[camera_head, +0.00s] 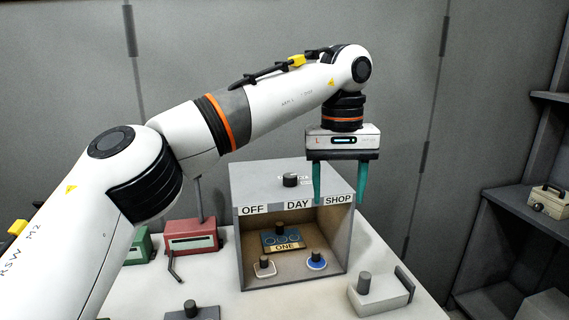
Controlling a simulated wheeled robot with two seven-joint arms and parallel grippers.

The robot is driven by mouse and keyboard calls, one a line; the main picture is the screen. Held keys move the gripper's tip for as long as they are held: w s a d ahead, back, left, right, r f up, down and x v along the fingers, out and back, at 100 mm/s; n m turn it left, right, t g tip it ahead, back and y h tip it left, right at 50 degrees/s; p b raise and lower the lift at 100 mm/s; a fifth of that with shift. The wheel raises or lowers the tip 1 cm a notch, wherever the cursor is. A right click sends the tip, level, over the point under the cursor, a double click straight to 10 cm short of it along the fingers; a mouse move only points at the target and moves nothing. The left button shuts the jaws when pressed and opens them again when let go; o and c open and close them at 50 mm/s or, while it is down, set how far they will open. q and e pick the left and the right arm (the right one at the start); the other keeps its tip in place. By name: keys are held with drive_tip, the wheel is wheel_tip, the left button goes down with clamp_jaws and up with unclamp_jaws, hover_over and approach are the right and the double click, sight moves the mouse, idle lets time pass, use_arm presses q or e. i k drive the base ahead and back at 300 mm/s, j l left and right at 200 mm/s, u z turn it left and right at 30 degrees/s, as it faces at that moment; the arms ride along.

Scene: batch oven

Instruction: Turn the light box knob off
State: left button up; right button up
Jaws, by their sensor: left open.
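The light box (240,248) is a grey open-fronted box on the white table, labelled OFF, DAY and SHOP along its top front edge. The black knob (291,180) stands on top of the box, near the middle. My left gripper (340,198) points down with its two green fingers apart and empty. In the picture it is right of the knob, over the SHOP side of the box. I cannot tell whether the fingertips touch the box. Which label the knob points to is too small to tell. My right gripper is not in view.
Inside the box are a plate marked ONE (283,246) and two small knobbed pieces. A red box (190,238) and a green box stand at left. A white block with a dark post (380,297) is at right. Dark shelves (520,215) stand far right.

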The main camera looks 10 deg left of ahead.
sight(289, 180)
drive_tip(key=i+j, duration=0.3)
drive_tip(key=i, duration=0.2)
drive_tip(key=i+j, duration=0.3)
drive_tip(key=i, duration=0.2)
